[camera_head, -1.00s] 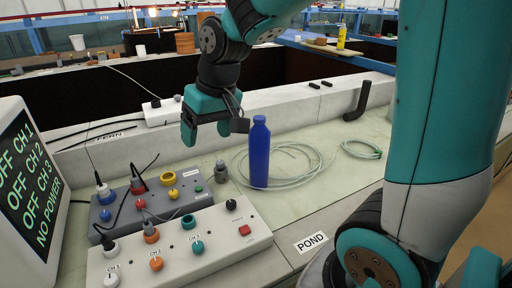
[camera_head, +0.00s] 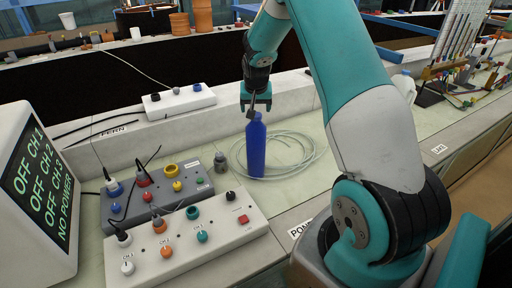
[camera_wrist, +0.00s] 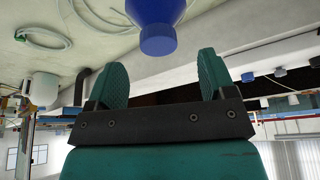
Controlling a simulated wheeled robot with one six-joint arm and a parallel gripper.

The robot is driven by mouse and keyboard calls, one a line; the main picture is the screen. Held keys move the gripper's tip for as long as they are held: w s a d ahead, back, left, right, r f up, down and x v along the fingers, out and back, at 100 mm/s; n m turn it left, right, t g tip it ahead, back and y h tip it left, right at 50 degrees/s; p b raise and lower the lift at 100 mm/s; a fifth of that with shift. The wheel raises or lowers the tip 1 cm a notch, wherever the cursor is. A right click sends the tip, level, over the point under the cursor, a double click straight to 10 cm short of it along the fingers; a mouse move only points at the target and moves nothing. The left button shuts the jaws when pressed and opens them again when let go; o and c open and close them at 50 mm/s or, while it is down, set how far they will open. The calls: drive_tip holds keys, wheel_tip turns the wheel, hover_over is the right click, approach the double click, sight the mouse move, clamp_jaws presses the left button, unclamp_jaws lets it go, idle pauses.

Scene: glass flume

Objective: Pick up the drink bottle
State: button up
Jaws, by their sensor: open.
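The drink bottle (camera_head: 256,148) is blue and stands upright on the pale bench, beside a coil of clear tubing. My gripper (camera_head: 256,103) is at the height of the bottle's cap, and in the head view it overlaps the cap's top. In the wrist view my gripper (camera_wrist: 160,80) is open, with its two teal fingers apart and nothing between them. The blue cap of the bottle (camera_wrist: 158,30) shows just beyond the fingertips, roughly centred between them. In the head view the fingertips are small and partly hidden.
A coil of clear tubing (camera_head: 305,150) lies around the bottle's base. A grey control box (camera_head: 160,192) and a white control box (camera_head: 188,240) with knobs stand to its left. A small grey object (camera_head: 220,162) stands close by. A screen (camera_head: 42,190) is at far left.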

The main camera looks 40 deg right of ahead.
drive_tip(key=p+x, duration=0.1)
drive_tip(key=x, duration=0.1)
drive_tip(key=p+x, duration=0.2)
drive_tip(key=shift+w+d+f, duration=0.2)
drive_tip(key=shift+d+f, duration=0.1)
drive_tip(key=shift+w+d+f, duration=0.1)
drive_tip(key=shift+w+f, duration=0.05)
drive_tip(key=shift+f, duration=0.35)
drive_tip(key=c, duration=1.3)
